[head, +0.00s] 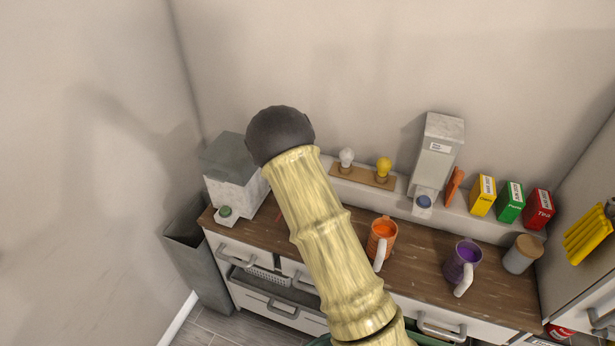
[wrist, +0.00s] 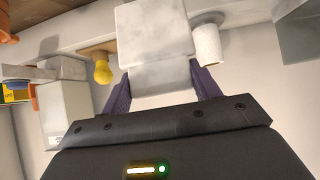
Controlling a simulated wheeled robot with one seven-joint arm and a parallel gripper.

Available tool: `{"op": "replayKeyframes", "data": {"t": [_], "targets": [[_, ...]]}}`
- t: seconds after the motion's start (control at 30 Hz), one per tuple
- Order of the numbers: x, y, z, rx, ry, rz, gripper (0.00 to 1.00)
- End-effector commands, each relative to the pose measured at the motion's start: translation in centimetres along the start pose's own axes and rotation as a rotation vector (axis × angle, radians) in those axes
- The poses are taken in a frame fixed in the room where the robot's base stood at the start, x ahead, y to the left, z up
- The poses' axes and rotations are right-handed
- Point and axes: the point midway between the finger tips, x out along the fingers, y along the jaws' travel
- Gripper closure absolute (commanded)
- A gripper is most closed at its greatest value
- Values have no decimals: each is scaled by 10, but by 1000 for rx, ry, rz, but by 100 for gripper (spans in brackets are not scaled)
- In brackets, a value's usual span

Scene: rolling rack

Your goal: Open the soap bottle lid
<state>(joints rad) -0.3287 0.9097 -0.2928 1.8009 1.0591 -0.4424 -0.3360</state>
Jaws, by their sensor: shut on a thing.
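In the wrist view, my gripper (wrist: 158,72) has its two purple fingers on either side of a white, marble-patterned, box-shaped thing, which I take to be the soap bottle (wrist: 153,32). A slightly greyer band (wrist: 160,80) at its near end lies between the fingers; it may be the lid, but I cannot tell whether it is open. The gripper is shut on this thing. In the head view, my arm hides the gripper and the thing it holds.
In the head view, a wooden bulb holder (head: 345,174), a tall dispenser (head: 436,150) and several coloured boxes (head: 483,196) stand along the back ledge. An orange mug (head: 382,240) and a purple mug (head: 461,265) stand on the counter. A grey-lidded machine (head: 235,185) is left, beside a bin (head: 197,262).

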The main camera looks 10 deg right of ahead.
Motion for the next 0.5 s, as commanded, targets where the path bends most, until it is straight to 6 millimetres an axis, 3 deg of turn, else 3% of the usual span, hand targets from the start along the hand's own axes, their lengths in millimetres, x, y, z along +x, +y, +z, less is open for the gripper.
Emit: {"op": "replayKeyframes", "data": {"t": [0.03,0.5], "targets": [[1,0,-8,2,13,-2,79],[7,3,-12,1,12,-2,78]]}}
